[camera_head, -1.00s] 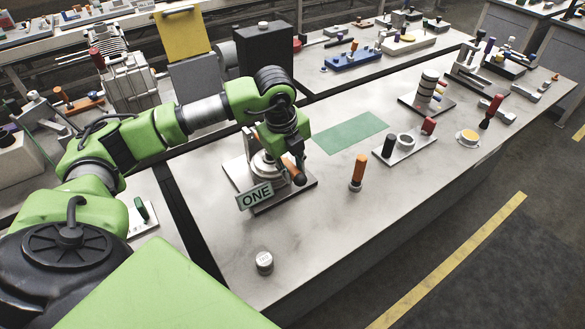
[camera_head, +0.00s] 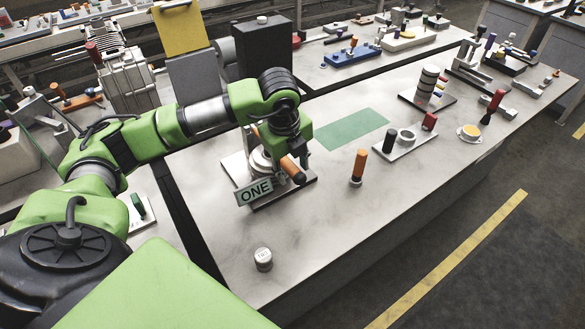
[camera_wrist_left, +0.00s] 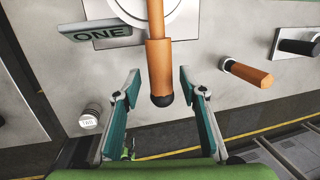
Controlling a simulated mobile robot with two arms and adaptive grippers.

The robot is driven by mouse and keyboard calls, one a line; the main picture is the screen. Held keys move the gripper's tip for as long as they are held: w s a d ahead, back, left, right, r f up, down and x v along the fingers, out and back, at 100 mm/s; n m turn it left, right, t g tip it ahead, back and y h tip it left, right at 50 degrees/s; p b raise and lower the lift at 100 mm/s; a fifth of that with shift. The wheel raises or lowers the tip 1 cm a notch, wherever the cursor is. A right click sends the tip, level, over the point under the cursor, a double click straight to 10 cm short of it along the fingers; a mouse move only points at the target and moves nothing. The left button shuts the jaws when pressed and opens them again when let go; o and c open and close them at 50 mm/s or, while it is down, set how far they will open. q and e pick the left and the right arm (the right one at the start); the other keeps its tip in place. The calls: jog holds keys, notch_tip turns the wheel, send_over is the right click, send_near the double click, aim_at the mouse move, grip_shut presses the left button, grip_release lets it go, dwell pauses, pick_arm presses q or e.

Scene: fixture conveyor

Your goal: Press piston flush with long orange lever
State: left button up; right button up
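The long orange lever (camera_head: 289,165) slopes out from the press marked "ONE" (camera_head: 254,191) on the near table. In the left wrist view the lever (camera_wrist_left: 158,60) points down the picture and ends in a black tip (camera_wrist_left: 161,100). My left gripper (camera_wrist_left: 160,75) is open, with one finger on each side of the lever's end and gaps between. In the head view its fingers are largely hidden behind the green wrist. A pale round part (camera_head: 261,160) of the press shows beside the wrist; I cannot make out the piston or its height. My right gripper is not in view.
A small silver cylinder (camera_head: 263,259) stands near the table's front left. A separate orange-handled post (camera_head: 357,167) stands right of the press. Beyond it is a plate with a black post (camera_head: 389,140). A green mat (camera_head: 352,129) lies flat behind. The front middle is clear.

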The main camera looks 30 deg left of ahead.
pick_arm(q)
jog(key=v, duration=1.1)
jog(key=shift+r, duration=0.25)
